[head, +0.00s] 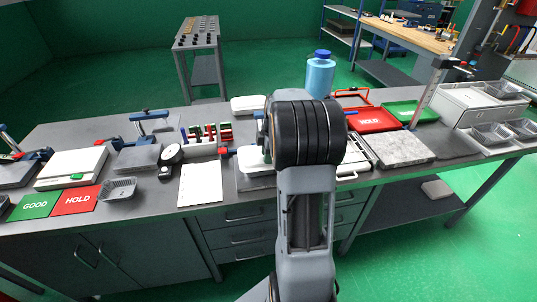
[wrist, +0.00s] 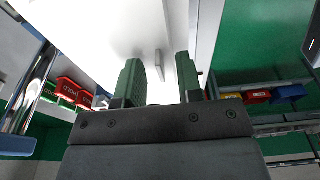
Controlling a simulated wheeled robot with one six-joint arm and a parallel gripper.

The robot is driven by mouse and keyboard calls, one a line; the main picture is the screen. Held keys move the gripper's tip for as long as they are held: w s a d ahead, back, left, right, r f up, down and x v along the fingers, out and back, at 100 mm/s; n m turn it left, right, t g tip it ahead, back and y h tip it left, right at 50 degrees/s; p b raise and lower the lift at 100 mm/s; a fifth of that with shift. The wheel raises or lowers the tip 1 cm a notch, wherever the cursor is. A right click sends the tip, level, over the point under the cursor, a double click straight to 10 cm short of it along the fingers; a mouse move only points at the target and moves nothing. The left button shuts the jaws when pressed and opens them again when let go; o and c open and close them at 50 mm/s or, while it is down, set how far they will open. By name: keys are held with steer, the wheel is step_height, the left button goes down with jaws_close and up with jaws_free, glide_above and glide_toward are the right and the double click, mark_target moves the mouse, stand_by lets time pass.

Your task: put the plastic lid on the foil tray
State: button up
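More foil trays (head: 491,134) are at the far right of the bench. I cannot make out the plastic lid for certain in either view. My gripper is hidden behind my arm in the head view. In the wrist view its two green fingers (wrist: 158,78) are apart with nothing seen between them. A large white surface with a small grey tab (wrist: 159,64) lies beyond the fingertips; I cannot tell what it is.
A white sheet (head: 200,184), a round dial (head: 171,154) and a white scale (head: 71,168) stand on the left bench. A red HOLD tray (head: 376,121), a green tray (head: 412,112), a stone slab (head: 401,148) and a blue bottle (head: 319,76) are right of centre.

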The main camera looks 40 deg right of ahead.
step_height(320, 180, up, 14)
steer(key=d, duration=0.1)
steer(key=shift+s+d+f, duration=0.15)
steer(key=shift+s+d, duration=0.25)
steer(key=shift+s, duration=0.05)
stand_by(0.7)
steer(key=s+a+f+m+t, duration=0.1)
steer(key=s+a+m, duration=0.3)
steer(key=a, duration=0.4)
steer(key=s+a+f+m+t+h, duration=0.1)
steer(key=s+a+f+m, duration=0.3)
steer(key=a, duration=0.4)
steer(key=s+a+f+m, duration=0.2)
steer(key=s+a+m, duration=0.2)
steer(key=a, duration=0.3)
steer(key=shift+s+a+f+m+t+h, duration=0.3)
steer(key=shift+s+a+f+t, duration=0.1)
steer(key=shift+s, duration=0.35)
